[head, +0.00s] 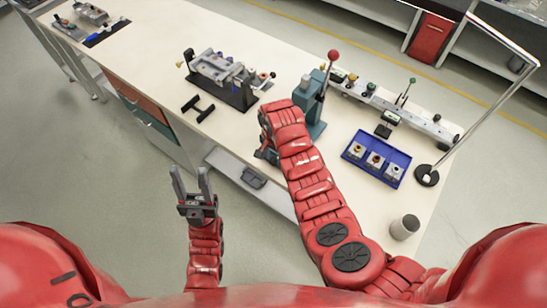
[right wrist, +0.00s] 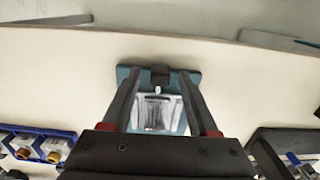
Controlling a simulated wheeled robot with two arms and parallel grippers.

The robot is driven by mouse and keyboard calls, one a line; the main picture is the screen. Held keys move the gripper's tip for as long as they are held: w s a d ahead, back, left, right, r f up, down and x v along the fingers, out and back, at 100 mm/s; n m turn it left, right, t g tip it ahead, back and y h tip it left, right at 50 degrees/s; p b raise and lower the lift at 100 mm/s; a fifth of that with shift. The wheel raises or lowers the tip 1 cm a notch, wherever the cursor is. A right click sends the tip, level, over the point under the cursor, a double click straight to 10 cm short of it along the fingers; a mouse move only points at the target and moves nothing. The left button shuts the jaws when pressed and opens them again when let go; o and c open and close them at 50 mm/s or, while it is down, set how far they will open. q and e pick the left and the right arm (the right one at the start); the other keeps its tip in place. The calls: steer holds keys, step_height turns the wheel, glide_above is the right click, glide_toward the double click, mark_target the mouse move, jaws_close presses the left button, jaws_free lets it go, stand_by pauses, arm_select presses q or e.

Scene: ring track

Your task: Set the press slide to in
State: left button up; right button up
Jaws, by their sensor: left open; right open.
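The teal press (head: 314,104) stands on the bench with a red-knobbed lever (head: 333,57), partly hidden by my right arm. In the right wrist view, a shiny metal block (right wrist: 156,112), which looks like the press slide, sits on a teal base (right wrist: 126,74) with a dark part at its far end. My right gripper (right wrist: 158,84) is open, its fingers on either side of the block; I cannot tell whether they touch it. In the head view my right gripper is mostly hidden behind my arm. My left gripper (head: 190,176) is open and empty, off the bench front.
A blue tray (head: 377,158) with several small parts and a grey cup (head: 405,227) stand to the right. A long rail fixture (head: 390,103) lies behind the tray. A dark-based fixture (head: 226,76) and a black handle-like piece (head: 198,107) lie left of the press.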

steer(key=shift+f, duration=0.6)
jaws_close()
stand_by(1.1)
